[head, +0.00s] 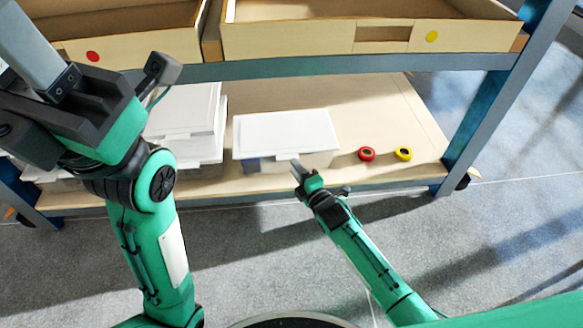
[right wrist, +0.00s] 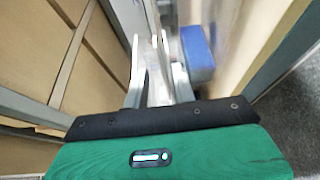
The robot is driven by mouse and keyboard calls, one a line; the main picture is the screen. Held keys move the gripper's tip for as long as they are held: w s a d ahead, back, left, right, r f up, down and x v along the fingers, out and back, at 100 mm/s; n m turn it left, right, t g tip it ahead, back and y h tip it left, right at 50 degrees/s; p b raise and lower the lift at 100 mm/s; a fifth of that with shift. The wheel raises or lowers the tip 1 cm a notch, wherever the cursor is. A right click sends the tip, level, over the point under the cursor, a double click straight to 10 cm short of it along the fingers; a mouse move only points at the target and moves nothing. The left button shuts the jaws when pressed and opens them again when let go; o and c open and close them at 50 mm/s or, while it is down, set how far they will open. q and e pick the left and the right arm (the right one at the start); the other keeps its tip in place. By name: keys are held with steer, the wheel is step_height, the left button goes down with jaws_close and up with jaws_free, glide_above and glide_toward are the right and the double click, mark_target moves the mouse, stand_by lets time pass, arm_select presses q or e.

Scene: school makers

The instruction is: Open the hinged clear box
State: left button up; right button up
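The clear box with a white lid (head: 285,128) stands on the lower shelf, its lid down. Blue contents show faintly through its front. My right gripper (head: 299,174) is at the box's front edge, low and close to it. In the right wrist view my right gripper (right wrist: 147,42) has its fingers apart, with a whitish edge between or just behind them; I cannot tell whether they touch it. A blue block (right wrist: 197,52) shows beside the fingers. My left gripper (head: 38,48) is raised at the upper left, and its fingertips are not clear.
Stacked white-lidded boxes (head: 187,112) stand left of the box. A red roll (head: 367,154) and a yellow roll (head: 403,154) lie to its right. Wooden trays (head: 290,38) sit on the shelf above, whose blue-grey beam (head: 330,68) overhangs. A blue post (head: 490,105) bounds the right.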

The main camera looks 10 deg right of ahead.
steer(key=shift+b+x, duration=0.6)
steer(key=shift+x, duration=1.15)
jaws_close()
